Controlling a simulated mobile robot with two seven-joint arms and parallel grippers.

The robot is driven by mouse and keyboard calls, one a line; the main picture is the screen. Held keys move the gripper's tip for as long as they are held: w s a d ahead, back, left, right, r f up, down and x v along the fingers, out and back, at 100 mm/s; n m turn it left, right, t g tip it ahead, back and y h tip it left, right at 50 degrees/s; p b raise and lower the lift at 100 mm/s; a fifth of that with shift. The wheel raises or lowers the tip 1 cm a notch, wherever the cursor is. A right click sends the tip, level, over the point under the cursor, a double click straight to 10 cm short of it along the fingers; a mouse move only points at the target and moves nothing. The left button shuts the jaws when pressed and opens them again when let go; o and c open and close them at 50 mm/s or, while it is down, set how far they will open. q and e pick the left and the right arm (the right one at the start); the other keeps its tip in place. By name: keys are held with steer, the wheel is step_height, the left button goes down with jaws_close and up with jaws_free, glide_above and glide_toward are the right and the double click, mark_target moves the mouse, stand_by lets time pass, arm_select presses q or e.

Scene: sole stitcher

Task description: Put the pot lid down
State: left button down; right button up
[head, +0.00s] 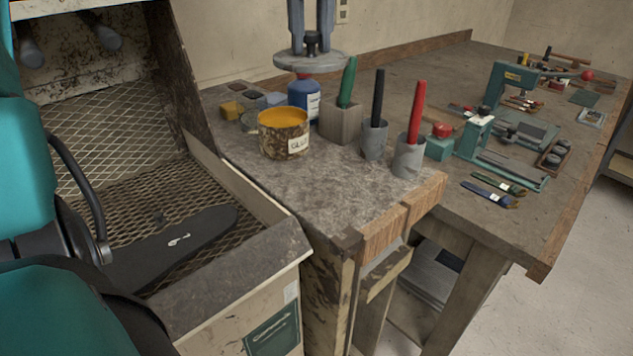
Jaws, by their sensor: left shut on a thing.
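The pot lid (330,61) is a round grey disc with a dark knob on top. It is level, in the air above the small bench, over the blue bottle. My left gripper (311,40) comes down from the top edge of the head view and is shut on the knob. The glue pot (283,143) is stained, labelled GLUE and open, with orange-yellow glue inside. It stands on the bench, below and slightly left of the lid. My right gripper is not in view.
The blue bottle (305,97) stands behind the pot. Holders with green, black and red upright tools (416,112) stand to the right. The bench front (325,185) is bare. A mesh booth with a dark sole (190,242) lies left; a cluttered workbench (430,75) lies right.

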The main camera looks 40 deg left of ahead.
arm_select(q)
steer(key=shift+d+f, duration=0.1)
steer(key=shift+f, duration=0.1)
step_height(320, 180, down, 20)
steer(key=b, duration=0.2)
steer(key=shift+r+b, duration=0.1)
steer(key=shift+b, duration=0.2)
steer(key=shift+d, duration=0.1)
steer(key=shift+f, duration=0.2)
steer(key=c, duration=0.9)
jaws_free()
steer(key=shift+r, duration=0.1)
steer(key=shift+r, duration=0.25)
step_height(320, 180, up, 12)
steer(key=shift+f+p, duration=0.15)
steer(key=shift+p, duration=0.5)
